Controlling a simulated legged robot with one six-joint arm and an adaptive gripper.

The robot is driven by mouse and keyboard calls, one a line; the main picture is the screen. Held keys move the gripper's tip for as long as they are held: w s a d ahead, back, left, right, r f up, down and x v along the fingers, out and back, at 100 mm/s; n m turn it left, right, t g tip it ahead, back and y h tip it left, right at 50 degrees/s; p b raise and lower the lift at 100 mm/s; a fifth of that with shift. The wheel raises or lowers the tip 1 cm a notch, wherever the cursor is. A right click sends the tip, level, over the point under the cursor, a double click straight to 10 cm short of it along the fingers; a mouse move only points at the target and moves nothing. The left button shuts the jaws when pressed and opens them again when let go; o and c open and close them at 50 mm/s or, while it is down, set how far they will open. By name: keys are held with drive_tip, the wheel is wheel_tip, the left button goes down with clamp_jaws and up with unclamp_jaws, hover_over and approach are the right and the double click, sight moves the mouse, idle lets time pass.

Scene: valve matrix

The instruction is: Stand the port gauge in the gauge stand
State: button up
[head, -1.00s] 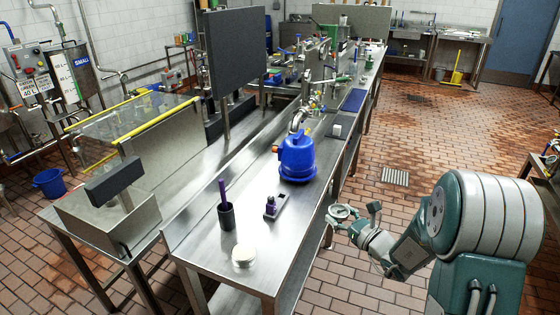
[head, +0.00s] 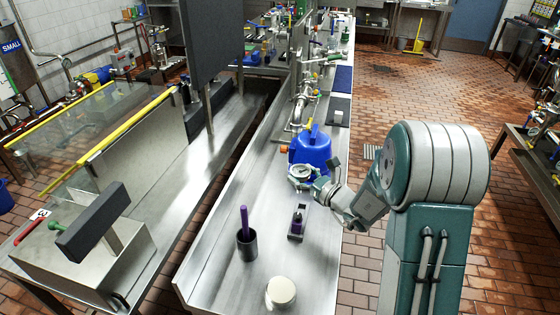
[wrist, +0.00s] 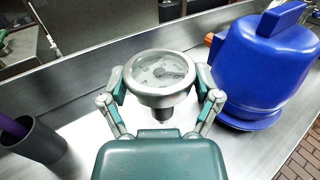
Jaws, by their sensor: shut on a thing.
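The port gauge, a round metal dial with a pale face (wrist: 160,70), sits between the fingers of my gripper (wrist: 161,92), which is shut on it. Its face is turned up and a short stem points down. In the head view, the gauge (head: 301,173) is above the steel bench, in front of the blue vessel. A small grey base with a purple upright part (head: 298,222) stands on the bench nearer the camera. It may be the gauge stand; I cannot tell for sure.
The blue vessel (head: 312,148) stands close to the gauge; it also shows at right in the wrist view (wrist: 265,65). A dark cup (head: 247,246) holds a purple rod. A pale round disc (head: 281,290) lies near the bench's front end. Bare steel lies between them.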

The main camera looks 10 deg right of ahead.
drive_tip(key=shift+w+d, duration=0.3)
drive_tip(key=shift+d, duration=0.05)
drive_tip(key=shift+a+f, duration=0.2)
drive_tip(key=shift+f, duration=0.85)
drive_tip(key=shift+d+f, duration=0.15)
drive_tip(key=shift+f, duration=0.75)
drive_tip(key=shift+d+f, duration=0.15)
drive_tip(key=shift+f, duration=0.75)
drive_tip(key=shift+d, duration=0.5)
drive_tip(key=shift+s+a, duration=0.1)
drive_tip(key=shift+a, duration=0.4)
drive_tip(key=shift+d, duration=0.35)
